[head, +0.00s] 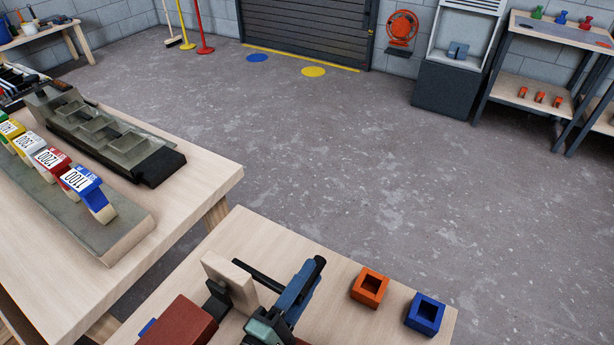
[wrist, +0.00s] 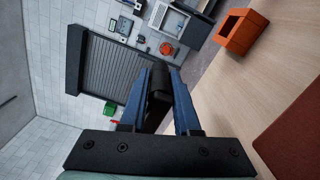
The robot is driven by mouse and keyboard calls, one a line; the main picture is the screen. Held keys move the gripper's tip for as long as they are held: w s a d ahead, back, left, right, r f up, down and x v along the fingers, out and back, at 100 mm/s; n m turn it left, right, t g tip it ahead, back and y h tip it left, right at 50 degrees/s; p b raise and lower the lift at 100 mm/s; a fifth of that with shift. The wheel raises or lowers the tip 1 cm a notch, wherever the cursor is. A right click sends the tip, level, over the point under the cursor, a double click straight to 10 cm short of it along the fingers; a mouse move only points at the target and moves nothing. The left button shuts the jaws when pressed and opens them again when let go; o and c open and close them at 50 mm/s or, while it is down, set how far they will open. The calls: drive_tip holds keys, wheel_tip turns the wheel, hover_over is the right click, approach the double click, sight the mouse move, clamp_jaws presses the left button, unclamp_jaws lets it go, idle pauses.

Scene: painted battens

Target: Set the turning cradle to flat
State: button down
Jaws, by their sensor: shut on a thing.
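The turning cradle seems to be the pale board (head: 230,284) standing tilted on the near bench, with a black bracket (head: 216,302) at its side. A black rod (head: 256,275) runs from the board toward my gripper. My gripper (head: 306,278) has blue fingers and is shut on a black handle (head: 319,264). In the wrist view, the handle (wrist: 158,82) sits between the fingers of my gripper (wrist: 158,92). My gripper hides where the rod and handle meet, and the cradle's lower part is partly hidden.
A dark red block (head: 180,324) lies left of the cradle. An orange square holder (head: 369,288) and a blue one (head: 425,314) stand to the right. The floor beyond is clear.

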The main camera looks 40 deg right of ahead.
drive_tip(key=c, duration=0.8)
unclamp_jaws()
drive_tip(key=shift+f, duration=0.25)
drive_tip(key=shift+c, duration=0.2)
drive_tip(key=shift+o, duration=0.9)
drive_tip(key=shift+r, duration=0.1)
drive_tip(key=v, duration=1.3)
